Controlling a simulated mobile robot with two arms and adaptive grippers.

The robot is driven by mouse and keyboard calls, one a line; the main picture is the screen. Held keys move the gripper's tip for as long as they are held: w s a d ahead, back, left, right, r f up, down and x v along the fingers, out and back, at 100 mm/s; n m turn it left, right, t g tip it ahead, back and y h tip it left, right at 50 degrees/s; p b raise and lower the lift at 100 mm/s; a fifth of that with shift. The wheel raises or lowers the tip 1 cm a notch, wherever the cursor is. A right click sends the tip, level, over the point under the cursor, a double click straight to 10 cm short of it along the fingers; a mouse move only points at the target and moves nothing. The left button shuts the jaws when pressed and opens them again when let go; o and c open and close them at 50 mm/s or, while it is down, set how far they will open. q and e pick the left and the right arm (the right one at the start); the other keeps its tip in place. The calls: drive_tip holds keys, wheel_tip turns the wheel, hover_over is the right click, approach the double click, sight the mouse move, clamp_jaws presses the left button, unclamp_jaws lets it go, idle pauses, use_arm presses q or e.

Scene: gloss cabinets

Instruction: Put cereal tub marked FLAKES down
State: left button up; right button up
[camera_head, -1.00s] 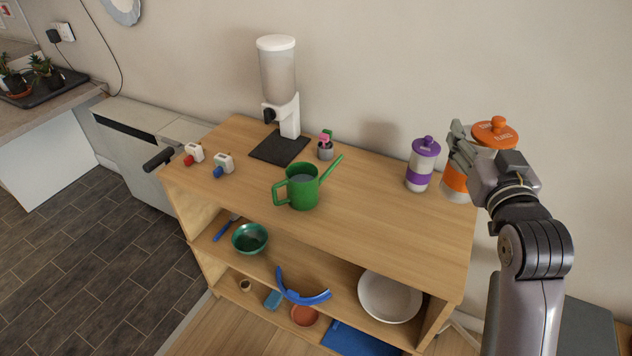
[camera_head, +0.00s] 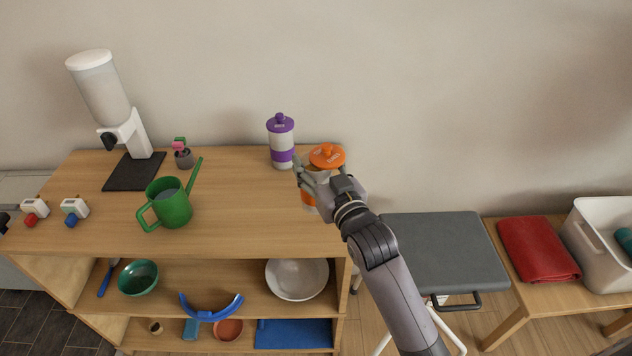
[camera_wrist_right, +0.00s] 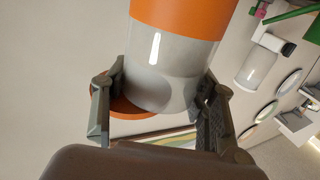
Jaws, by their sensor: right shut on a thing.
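The tub with the orange lid (camera_head: 327,155) is at the right end of the wooden shelf unit's top (camera_head: 235,200). Its lid lettering is too small to read. My right gripper (camera_head: 312,177) is shut on this tub; the gripper and forearm hide much of its body. In the right wrist view the tub's pale body (camera_wrist_right: 160,75) with its orange band sits between the two fingers (camera_wrist_right: 160,112). I cannot tell whether its base touches the wood. My left gripper is in neither view.
A purple-lidded tub (camera_head: 281,143) stands just left of the held one. A green watering can (camera_head: 172,205), cactus pot (camera_head: 183,156) and dispenser (camera_head: 105,95) are further left. A grey stool (camera_head: 440,250) and a bench with a red cloth (camera_head: 538,248) are right. The top's middle is clear.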

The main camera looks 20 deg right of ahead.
drive_tip(key=shift+f, duration=2.45)
drive_tip(key=o, duration=1.7)
drive_tip(key=s, duration=0.4)
drive_tip(key=s+d+b, duration=0.1)
drive_tip(key=s, duration=0.7)
drive_tip(key=shift+d, duration=0.2)
